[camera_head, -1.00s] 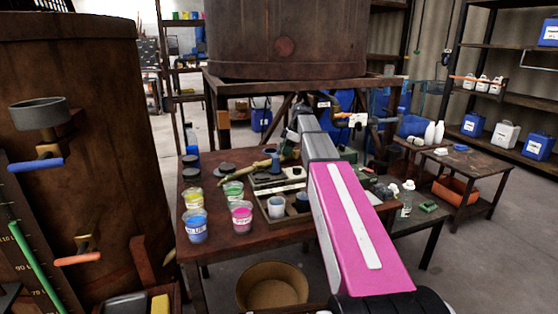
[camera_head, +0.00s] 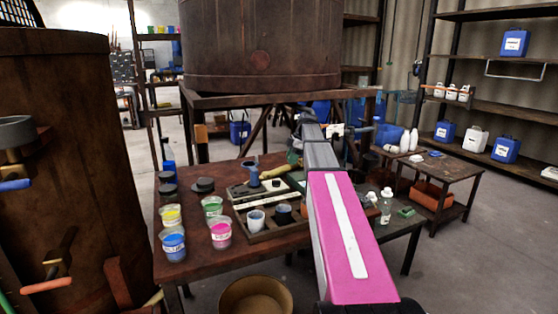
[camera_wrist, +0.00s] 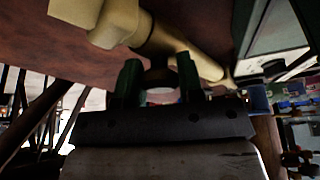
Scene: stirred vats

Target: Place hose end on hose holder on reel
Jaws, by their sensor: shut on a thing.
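A beige, pipe-like piece, apparently the hose end (camera_wrist: 150,35), crosses the top of the wrist view. My gripper (camera_wrist: 158,75) has its two dark green fingers on either side of a dark neck joined to this piece, shut on it. In the head view the beige hose end (camera_head: 275,172) shows just left of my arm, over the far part of the brown table. My arm hides most of the gripper there. I cannot make out the reel or its hose holder in either view.
The brown table (camera_head: 215,262) holds paint cups (camera_head: 173,243), dark lids and a tray (camera_head: 272,234). A large vat (camera_head: 262,50) stands behind on a frame; another vat (camera_head: 75,150) is at left. A small table (camera_head: 450,166) and shelves are at right. Floor at lower right is clear.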

